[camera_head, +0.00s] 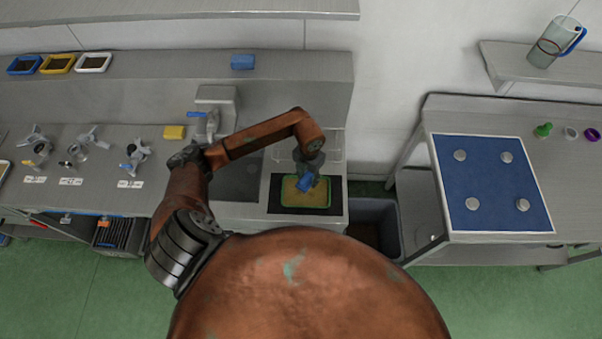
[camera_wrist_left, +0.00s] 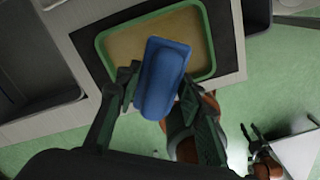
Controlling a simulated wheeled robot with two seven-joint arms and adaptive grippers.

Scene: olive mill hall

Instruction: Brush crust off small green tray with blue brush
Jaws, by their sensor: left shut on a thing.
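The small green tray (camera_head: 318,207) lies on a dark mat on the counter right of the sink. Its inside shows a tan layer, and its green rim also shows in the left wrist view (camera_wrist_left: 212,30). My left gripper (camera_head: 308,174) is shut on the blue brush (camera_head: 305,183), over the tray. In the left wrist view the blue brush (camera_wrist_left: 162,75) sits between the two fingers and covers part of the tray. Whether its underside touches the tan layer is hidden. My right gripper does not show clearly in the head view.
A sink basin (camera_head: 238,178) with a tap (camera_head: 212,118) lies left of the tray. A grey bin (camera_head: 374,222) stands right of the counter. A table with a blue mat (camera_head: 485,180) is farther right. Metal parts lie on the left counter.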

